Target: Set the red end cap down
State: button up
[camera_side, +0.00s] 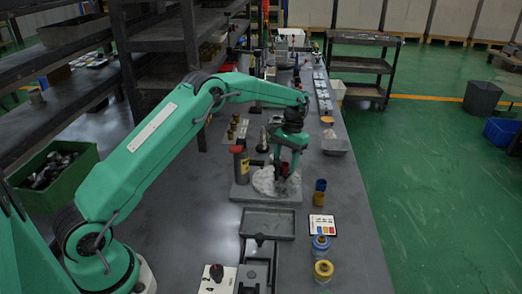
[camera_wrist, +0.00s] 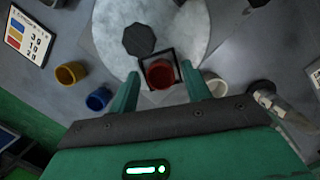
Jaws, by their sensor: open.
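The red end cap (camera_wrist: 160,74) shows in the wrist view between my two fingertips, inside a dark square outline at the edge of a pale round disc (camera_wrist: 108,30). My gripper (camera_wrist: 161,76) is open, with a finger on each side of the cap and visible gaps between. In the side view a small red piece (camera_side: 284,170) shows low beside my gripper (camera_side: 288,170), over the pale disc (camera_side: 262,182) on a grey plate (camera_side: 245,194). The cap's underside and its exact contact with the surface are hidden.
A dark octagonal piece (camera_wrist: 139,39) lies on the disc. A yellow cup (camera_wrist: 71,74), a blue cup (camera_wrist: 98,98), a white cup (camera_wrist: 215,86) and a printed card (camera_wrist: 28,34) are nearby. A red-topped cylinder (camera_side: 239,160) stands left of my gripper. A grey tray (camera_side: 267,236) lies in front.

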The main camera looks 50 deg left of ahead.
jog(key=v, duration=1.1)
jog(key=shift+r, duration=0.3)
jog(key=shift+r, duration=0.1)
dwell(0.3)
jog(key=s+d+r+m+t, duration=0.1)
jog(key=s+d+r+t, duration=0.3)
jog(key=s+r, duration=1.2)
jog(key=s+d+f+t, duration=0.1)
jog(key=s+f+t, duration=0.1)
jog(key=s, duration=0.8)
jog(key=s+d+f+t, duration=0.1)
jog(key=s+f, duration=0.4)
jog(key=s, duration=0.6)
jog(key=shift+d+m+t, duration=0.35)
jog(key=shift+m+t, duration=0.05)
jog(key=shift+t, duration=0.1)
jog(key=shift+c, duration=0.6)
